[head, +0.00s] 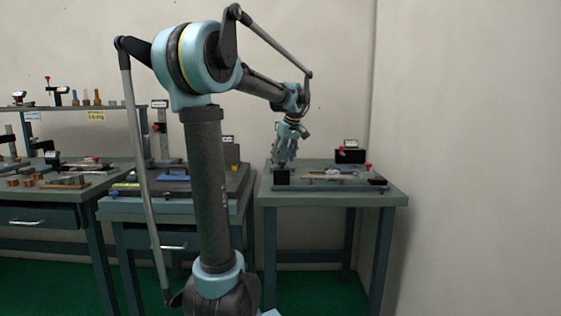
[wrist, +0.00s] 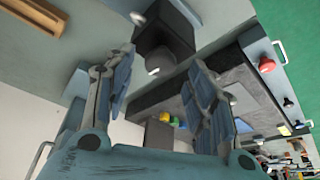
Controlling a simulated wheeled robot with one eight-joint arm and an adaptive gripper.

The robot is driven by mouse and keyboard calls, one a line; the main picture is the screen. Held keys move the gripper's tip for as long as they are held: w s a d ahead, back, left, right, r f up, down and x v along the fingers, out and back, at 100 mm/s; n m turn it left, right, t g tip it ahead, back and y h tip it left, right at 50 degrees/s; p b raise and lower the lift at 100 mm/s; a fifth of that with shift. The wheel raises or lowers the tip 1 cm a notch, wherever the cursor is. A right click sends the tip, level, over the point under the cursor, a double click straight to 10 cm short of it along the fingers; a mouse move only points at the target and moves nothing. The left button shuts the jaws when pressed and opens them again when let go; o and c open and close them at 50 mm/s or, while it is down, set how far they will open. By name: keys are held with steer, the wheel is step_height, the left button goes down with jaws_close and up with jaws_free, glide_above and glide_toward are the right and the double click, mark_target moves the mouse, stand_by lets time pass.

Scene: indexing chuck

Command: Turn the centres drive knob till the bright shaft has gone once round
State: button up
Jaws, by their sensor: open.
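My gripper (head: 287,150) hangs over the left side of the right-hand bench, just above a black block (head: 282,177). In the wrist view my gripper (wrist: 160,62) is open, its two fingers apart. I cannot tell for sure whether this round end is the centres drive knob. A thin bright shaft (head: 330,178) lies across the fixture on the bench in the head view. Its markings are too small to read.
The bench (head: 385,197) also carries a black block with a label (head: 350,156) and red knobs (head: 368,166). A wall stands close on the right. Other benches with tools (head: 60,192) stand to the left. A tan strip (wrist: 35,15) shows in the wrist view.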

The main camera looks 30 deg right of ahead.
steer(key=v, duration=1)
step_height(320, 180, up, 5)
steer(key=s+d+n, duration=0.1)
steer(key=s, duration=0.1)
steer(key=shift+n+y, duration=0.3)
steer(key=shift+y, duration=0.1)
steer(key=x, duration=1.7)
steer(key=shift+d+f, duration=0.1)
steer(key=shift+f, duration=0.05)
steer(key=shift+c, duration=0.2)
steer(key=c, duration=1)
